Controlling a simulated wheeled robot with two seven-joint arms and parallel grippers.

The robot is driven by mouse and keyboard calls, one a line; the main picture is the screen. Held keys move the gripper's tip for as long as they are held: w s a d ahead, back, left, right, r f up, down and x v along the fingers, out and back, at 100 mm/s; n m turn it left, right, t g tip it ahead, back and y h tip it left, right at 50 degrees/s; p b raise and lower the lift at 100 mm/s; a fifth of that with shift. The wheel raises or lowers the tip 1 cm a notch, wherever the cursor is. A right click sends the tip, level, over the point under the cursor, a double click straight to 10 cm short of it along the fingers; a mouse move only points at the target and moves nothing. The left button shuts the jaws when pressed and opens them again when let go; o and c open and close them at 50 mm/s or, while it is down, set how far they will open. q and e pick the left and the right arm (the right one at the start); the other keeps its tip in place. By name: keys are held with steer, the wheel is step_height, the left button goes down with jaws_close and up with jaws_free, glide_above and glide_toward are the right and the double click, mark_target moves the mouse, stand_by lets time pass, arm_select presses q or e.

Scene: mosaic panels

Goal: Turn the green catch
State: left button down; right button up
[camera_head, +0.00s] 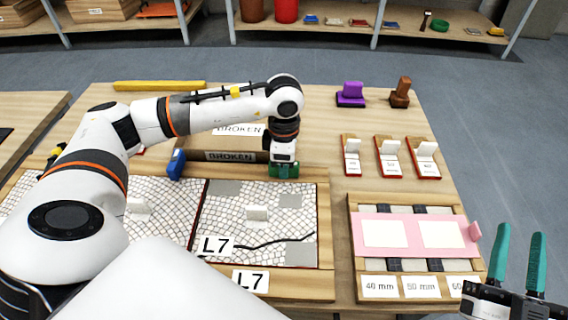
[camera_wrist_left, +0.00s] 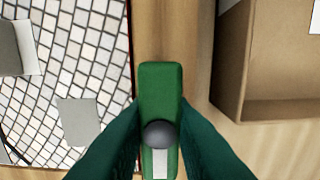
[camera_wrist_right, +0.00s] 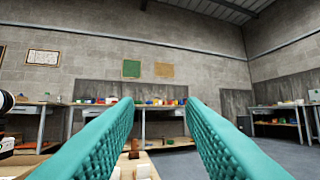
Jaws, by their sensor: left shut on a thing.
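The green catch (camera_head: 284,171) sits on the wooden frame at the far edge of the mosaic panel (camera_head: 256,222) labelled L7. In the left wrist view the catch (camera_wrist_left: 160,95) is a long green bar with a grey round knob and a white mark near its lower end. My left gripper (camera_wrist_left: 158,150) is shut on the catch, with a dark green finger on each side of it. In the head view my left gripper (camera_head: 284,160) points down at the catch and hides part of it. My right gripper (camera_head: 516,262) is open and empty at the lower right; its teal fingers also show in the right wrist view (camera_wrist_right: 160,130).
A cardboard box (camera_head: 238,142) marked BROKEN stands just behind the catch. A blue catch (camera_head: 176,164) lies to the left. A pink-topped tray (camera_head: 416,234) with size labels is at the right. Several tile holders (camera_head: 389,157) and two stamps (camera_head: 350,95) stand at the back right.

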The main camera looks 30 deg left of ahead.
arm_select(q)
steer(key=c, duration=1.3)
jaws_free()
steer(key=shift+r, duration=0.1)
steer(key=shift+r, duration=0.3)
step_height(320, 180, up, 6)
steer(key=shift+f+p, duration=0.15)
steer(key=shift+p, duration=0.95)
steer(key=shift+r+p, duration=0.65)
steer(key=shift+r, duration=2.15)
arm_select(e)
step_height(320, 180, down, 12)
steer(key=s+d+g+h, duration=0.1)
steer(key=d+g+h, duration=0.1)
steer(key=g, duration=0.7)
steer(key=shift+d+f+h, duration=0.15)
steer(key=shift+f+h, duration=0.05)
steer(key=shift+h, duration=0.4)
